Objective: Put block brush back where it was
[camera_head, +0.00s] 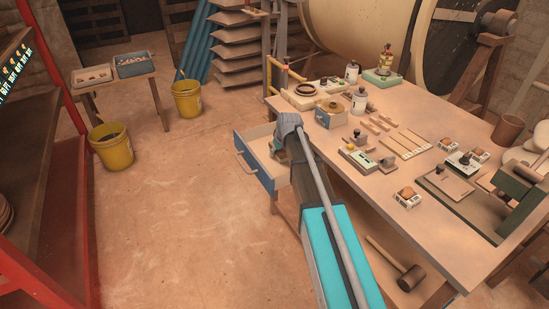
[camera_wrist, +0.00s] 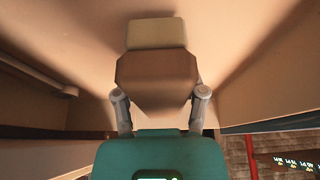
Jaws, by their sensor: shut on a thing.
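In the wrist view my gripper (camera_wrist: 160,94) is shut on the block brush, with a finger on each side of it. The brush has a brown block (camera_wrist: 155,76) nearest me and a paler cream part (camera_wrist: 155,33) beyond it. In the head view my gripper (camera_head: 277,148) is at the open drawer (camera_head: 257,167), which has a blue front and a pale inside. My arm covers much of the drawer there, and the brush cannot be made out. Pale surfaces surround the brush in the wrist view; whether it touches them is unclear.
The workbench (camera_head: 372,185) right of the drawer holds bottles, stamps, wooden strips and small boxes. A mallet (camera_head: 398,265) lies below the benchtop. Yellow buckets (camera_head: 112,147) and a red-framed shelf (camera_head: 75,130) stand to the left.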

